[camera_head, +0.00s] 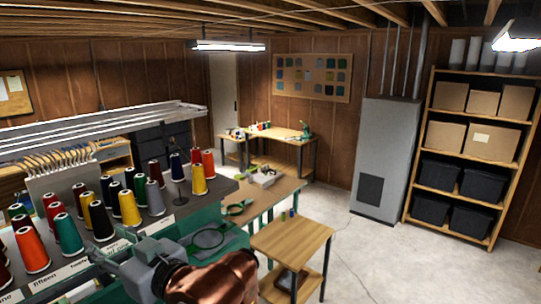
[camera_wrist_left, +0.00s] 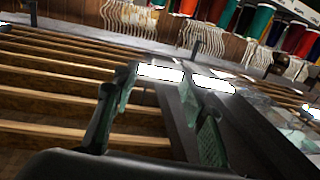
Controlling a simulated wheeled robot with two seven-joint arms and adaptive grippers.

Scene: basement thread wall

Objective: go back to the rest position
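My left gripper (camera_head: 104,254) is at the lower left of the head view, its grey body in front of the thread rack and its fingers toward the labelled shelf edge. In the left wrist view its two green fingers (camera_wrist_left: 160,84) stand apart with nothing held between them. The thread cones (camera_head: 68,234) stand in rows on the rack in several colours, upright, beyond the gripper. Cones also show along the top of the wrist view (camera_wrist_left: 263,28). My copper-coloured arm hides part of the area at the bottom. My right gripper is not in view.
A small wooden table (camera_head: 291,240) stands right of my arm, with a longer workbench (camera_head: 283,188) behind it. A grey cabinet (camera_head: 383,158) and box shelf (camera_head: 457,202) stand along the right wall.

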